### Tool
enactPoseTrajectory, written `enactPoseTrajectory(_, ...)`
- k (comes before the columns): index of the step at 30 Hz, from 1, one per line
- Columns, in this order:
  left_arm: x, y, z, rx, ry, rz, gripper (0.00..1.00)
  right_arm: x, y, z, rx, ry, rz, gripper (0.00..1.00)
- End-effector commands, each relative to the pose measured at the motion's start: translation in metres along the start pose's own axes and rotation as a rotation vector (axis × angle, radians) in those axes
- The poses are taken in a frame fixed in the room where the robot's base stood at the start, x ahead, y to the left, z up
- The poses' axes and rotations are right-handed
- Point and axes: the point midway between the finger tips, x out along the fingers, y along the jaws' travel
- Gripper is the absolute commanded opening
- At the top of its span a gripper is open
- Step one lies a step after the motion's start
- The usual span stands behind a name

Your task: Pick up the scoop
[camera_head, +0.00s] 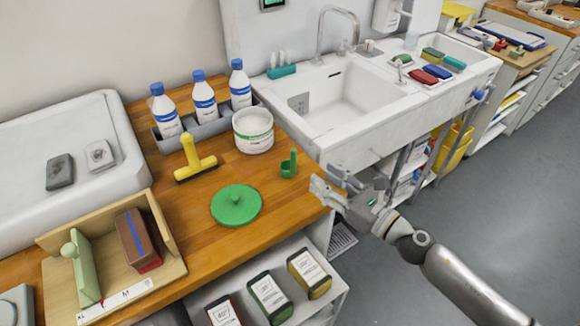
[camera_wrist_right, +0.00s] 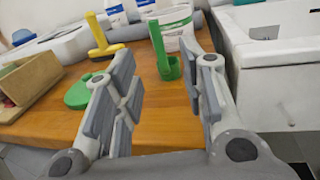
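The green scoop (camera_head: 288,168), a small cup with an upright handle, stands on the wooden counter (camera_head: 200,250) near its right edge, beside the white tub. It also shows in the right wrist view (camera_wrist_right: 167,66), ahead of my fingers and between them in the picture. My right gripper (camera_head: 328,186) is open and empty, to the right of the scoop and apart from it, by the counter edge. Its spread fingers frame the right wrist view (camera_wrist_right: 158,85). My left gripper is not in view.
A green round lid (camera_head: 236,205), a yellow squeegee (camera_head: 192,160) and a white tub (camera_head: 253,132) surround the scoop. Several blue-capped bottles (camera_head: 204,98) stand in a grey tray behind. The white sink (camera_head: 345,100) is at the right. A wooden box (camera_head: 160,225) is front left.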

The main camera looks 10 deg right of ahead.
Motion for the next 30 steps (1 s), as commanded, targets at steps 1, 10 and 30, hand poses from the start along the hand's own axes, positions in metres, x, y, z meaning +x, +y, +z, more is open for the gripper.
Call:
enactPoseTrajectory(1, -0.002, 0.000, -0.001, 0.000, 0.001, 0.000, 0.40, 0.002, 0.001, 0.000, -0.024, 0.005, 0.013, 0.38)
enactPoseTrajectory(10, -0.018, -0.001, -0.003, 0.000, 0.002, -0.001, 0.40, 0.040, 0.002, 0.003, -0.032, 0.004, 0.016, 0.38)
enactPoseTrajectory(30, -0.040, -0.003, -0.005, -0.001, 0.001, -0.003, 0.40, 0.106, 0.003, 0.000, -0.028, 0.006, 0.015, 0.38)
